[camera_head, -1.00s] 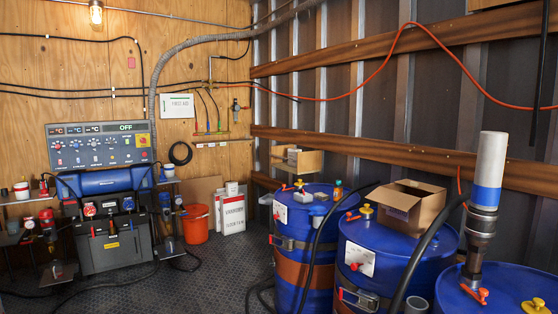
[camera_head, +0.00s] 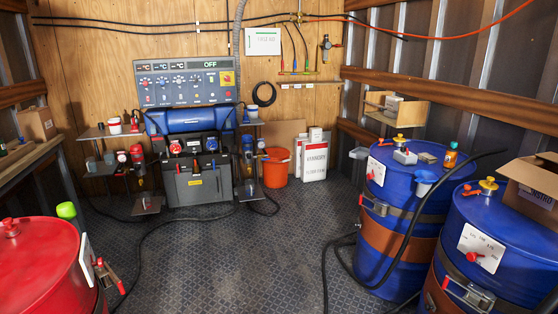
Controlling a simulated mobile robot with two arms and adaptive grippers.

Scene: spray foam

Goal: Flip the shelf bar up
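A small wooden shelf (camera_head: 404,112) is fixed to the right wall, above the blue drums, with a small grey item on it. A thin light edge shows along its left side, but I cannot tell whether this is a bar or how it sits. Metal side shelves (camera_head: 103,132) flank the control machine at the back and hold small cups and bottles; no separate bar is clear on them. Neither of my grippers is in view.
A red drum (camera_head: 38,262) stands front left. Blue drums (camera_head: 412,215) stand on the right with a black hose and an open cardboard box (camera_head: 530,188). An orange bucket (camera_head: 276,170) is at the back. The middle floor (camera_head: 250,255) is clear apart from cables.

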